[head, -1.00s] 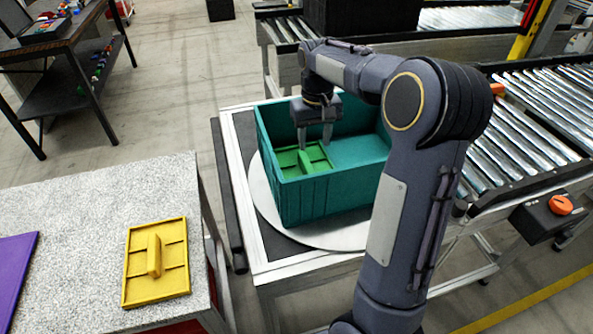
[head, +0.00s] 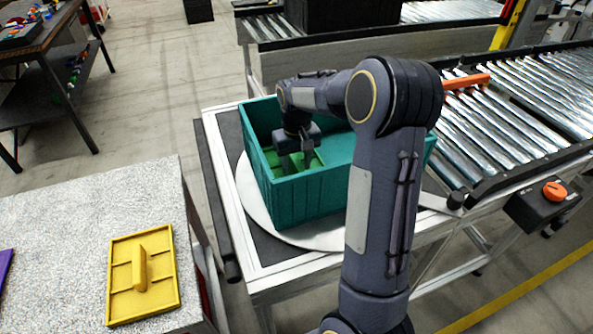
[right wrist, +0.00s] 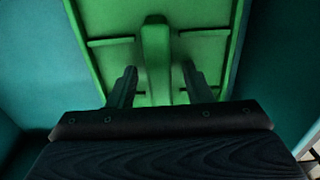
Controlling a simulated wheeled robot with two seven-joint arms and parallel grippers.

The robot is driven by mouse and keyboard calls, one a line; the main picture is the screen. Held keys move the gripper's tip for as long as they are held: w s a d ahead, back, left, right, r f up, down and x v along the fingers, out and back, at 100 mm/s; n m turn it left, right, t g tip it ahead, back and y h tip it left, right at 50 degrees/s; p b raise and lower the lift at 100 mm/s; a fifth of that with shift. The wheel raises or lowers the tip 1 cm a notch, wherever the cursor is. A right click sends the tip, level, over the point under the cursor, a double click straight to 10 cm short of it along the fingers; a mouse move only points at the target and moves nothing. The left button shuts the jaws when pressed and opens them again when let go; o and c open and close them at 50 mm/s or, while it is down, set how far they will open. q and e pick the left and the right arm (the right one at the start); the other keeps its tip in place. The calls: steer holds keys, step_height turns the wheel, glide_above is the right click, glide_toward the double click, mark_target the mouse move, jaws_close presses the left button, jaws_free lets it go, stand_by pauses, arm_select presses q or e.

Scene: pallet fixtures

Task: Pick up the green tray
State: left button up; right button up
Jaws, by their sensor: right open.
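The green tray (head: 318,160) lies inside the teal crate (head: 312,197), toward its left end. It is a flat panel with raised ribs and a central handle bar. My right gripper (head: 296,164) is lowered into the crate over the tray. In the right wrist view the gripper (right wrist: 160,85) is open, with one finger on each side of the green tray's handle (right wrist: 156,60). My gripper and arm hide part of the tray in the head view. My left gripper is not in view.
The crate stands on a round plate (head: 250,207) on a metal-framed stand. A yellow tray (head: 160,275) and the edge of a purple one (head: 5,265) lie on the speckled table (head: 60,230) at left. A roller conveyor (head: 540,95) runs at right.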

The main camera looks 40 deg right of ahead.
jaws_close()
stand_by(0.3)
